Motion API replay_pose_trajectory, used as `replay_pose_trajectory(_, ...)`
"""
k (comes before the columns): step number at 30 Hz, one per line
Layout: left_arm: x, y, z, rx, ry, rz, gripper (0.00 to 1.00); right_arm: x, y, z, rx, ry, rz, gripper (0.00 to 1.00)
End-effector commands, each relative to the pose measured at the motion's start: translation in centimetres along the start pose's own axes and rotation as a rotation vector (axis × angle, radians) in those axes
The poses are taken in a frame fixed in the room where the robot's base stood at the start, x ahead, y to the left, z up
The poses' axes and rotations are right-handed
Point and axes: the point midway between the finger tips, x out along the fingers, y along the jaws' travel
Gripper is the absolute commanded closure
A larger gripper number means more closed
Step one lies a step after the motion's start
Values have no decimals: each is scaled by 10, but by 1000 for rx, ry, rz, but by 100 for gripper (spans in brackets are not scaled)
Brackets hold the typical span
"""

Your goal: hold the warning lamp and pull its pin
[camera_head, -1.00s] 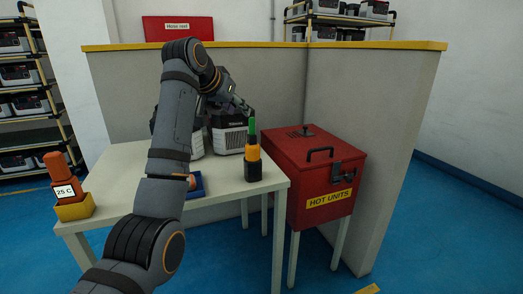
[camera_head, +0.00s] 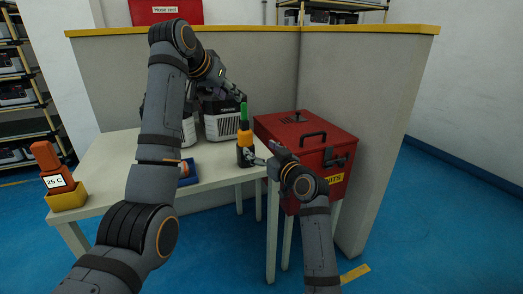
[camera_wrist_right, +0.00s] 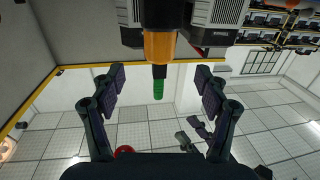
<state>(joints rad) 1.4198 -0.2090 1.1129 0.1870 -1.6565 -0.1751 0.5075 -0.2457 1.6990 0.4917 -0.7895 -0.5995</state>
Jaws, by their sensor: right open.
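The warning lamp (camera_head: 245,137) stands upright near the right end of the table, with an orange body, black parts and a green tip. In the right wrist view the lamp (camera_wrist_right: 159,47) appears upside down, its green end between the fingers. My right gripper (camera_head: 259,157) is beside the lamp's lower part in the head view. In its wrist view the right gripper (camera_wrist_right: 160,78) has its fingers wide apart, with clear gaps to the lamp. My left gripper (camera_head: 240,96) is above and close to the green tip; its jaw opening is too small to tell. I cannot make out a separate pin.
A red box (camera_head: 280,135) stands right of the table (camera_head: 105,165). Black and white units (camera_head: 222,120) stand behind the lamp. A blue tray (camera_head: 190,180) lies partly behind my left arm. An orange piece marked 25 C (camera_head: 46,156) sits in a yellow holder. Partition walls close the back.

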Motion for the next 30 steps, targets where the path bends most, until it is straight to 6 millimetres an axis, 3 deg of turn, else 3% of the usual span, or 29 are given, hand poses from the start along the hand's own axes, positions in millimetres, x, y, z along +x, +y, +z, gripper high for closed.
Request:
replay_pose_trajectory(7, 0, 0, 0, 0, 0, 0, 62, 11, 0, -1, -1, 2, 0, 26)
replay_pose_trajectory(15, 0, 0, 0, 0, 0, 0, 62, 65, 0, -1, -1, 0, -1, 26)
replay_pose_trajectory(21, 0, 0, 0, 0, 0, 0, 62, 94, 0, 0, -1, 0, -1, 26)
replay_pose_trajectory(30, 0, 0, 0, 0, 0, 0, 62, 105, 0, 0, 0, 0, 1, 26)
